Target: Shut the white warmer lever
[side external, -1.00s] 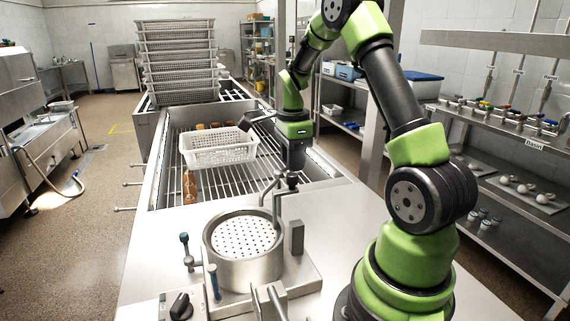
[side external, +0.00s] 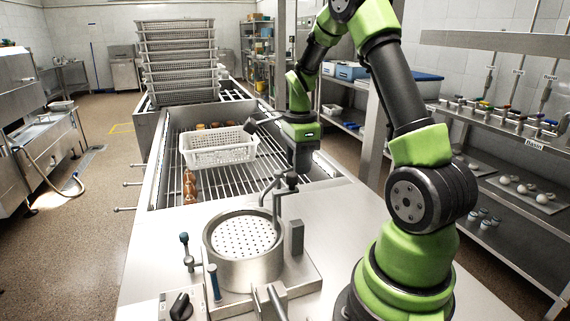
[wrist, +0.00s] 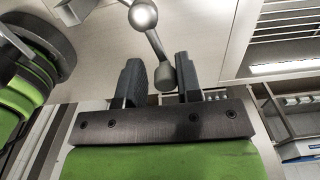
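The warmer is a round steel well (side external: 245,245) with a perforated plate, on the front counter. A bent metal rod (side external: 277,210) with a dark fitting stands at its back right edge. In the wrist view a grey rod with ball ends (wrist: 155,45) reaches toward my gripper (wrist: 160,80). Its lower ball lies in the gap between the two dark fingers. The fingers stand apart, and I cannot tell whether either touches it. No lever looks clearly white, so I cannot confirm this is the named one. In the side view my gripper (side external: 302,155) hangs behind the rod, its fingertips unclear.
A blue-topped lever (side external: 185,250), a blue handle (side external: 213,282) and a black knob (side external: 180,306) are at the warmer's left and front. A white perforated basket (side external: 218,148) sits on the wire rack behind. Stacked baskets (side external: 178,60) stand farther back.

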